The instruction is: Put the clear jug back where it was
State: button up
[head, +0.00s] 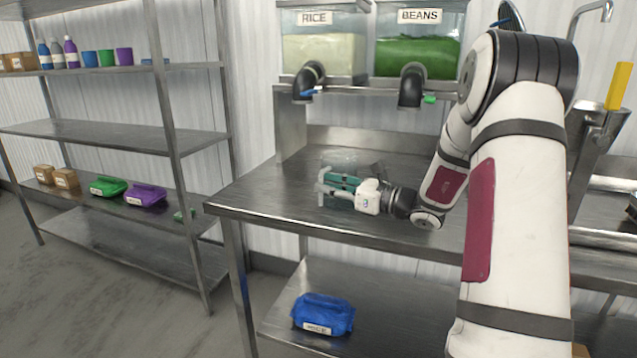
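The clear jug (352,165) stands on the steel counter under the dispensers. It is see-through and faint, so its outline and contents are hard to make out. My gripper (322,183) reaches in from the right, low over the counter, with its fingers pointing left. The fingers are spread apart at the jug and overlap it in the picture. I cannot tell whether they press on the jug or only stand around it.
Dispensers labelled RICE (325,52) and BEANS (418,50) hang above the steel counter (270,205), their spouts pointing down. A blue bag (322,312) lies on the shelf below. Shelving (110,133) at left holds bottles, cups, boxes and bags. The counter's left front is clear.

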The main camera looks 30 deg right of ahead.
jog(key=v, duration=0.8)
jog(key=shift+p, duration=0.3)
jog(key=s+a+r+n+g+y, duration=0.15)
jog(key=s+a+n+g, duration=0.3)
jog(key=a, duration=0.45)
jog(key=s+a+r+n+g, duration=0.2)
jog(key=s+a+n+g, duration=0.3)
jog(key=a, duration=0.5)
jog(key=s+a+r+n+g+y, duration=0.1)
jog(key=s+a+n+g, duration=0.25)
jog(key=a+n, duration=0.45)
jog(key=s+a+f+n+g+h, duration=0.1)
jog(key=s+a+n+g+h, duration=0.3)
jog(key=s, duration=0.7)
jog(key=s+d+f+n+t+h, duration=0.2)
jog(key=s+d+n+h, duration=0.2)
jog(key=s+n, duration=0.5)
jog(key=s+h, duration=0.1)
jog(key=h, duration=0.1)
jog(key=shift+d+t+h, duration=0.3)
jog(key=shift+d+h, duration=0.05)
jog(key=shift+d, duration=0.05)
